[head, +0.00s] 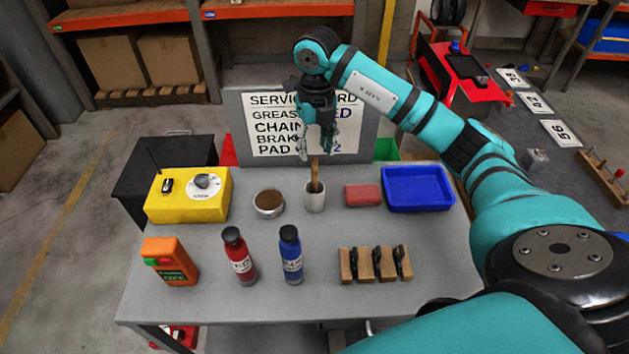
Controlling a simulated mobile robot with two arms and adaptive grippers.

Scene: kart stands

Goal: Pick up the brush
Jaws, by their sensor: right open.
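The brush (314,178) stands upright in a small whitish cup (315,199) at the back middle of the grey table (215,295). Its brown handle points up and its lower end is hidden inside the cup. My right gripper (316,152) hangs fingers down just above the brush, at the handle's top. Its fingers are apart, and I cannot tell whether the handle's tip is between them. My left gripper is out of view.
A round tin (268,203) stands left of the cup, and a red block (362,195) and blue tray (418,189) stand right. A sign board (263,130) rises behind.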

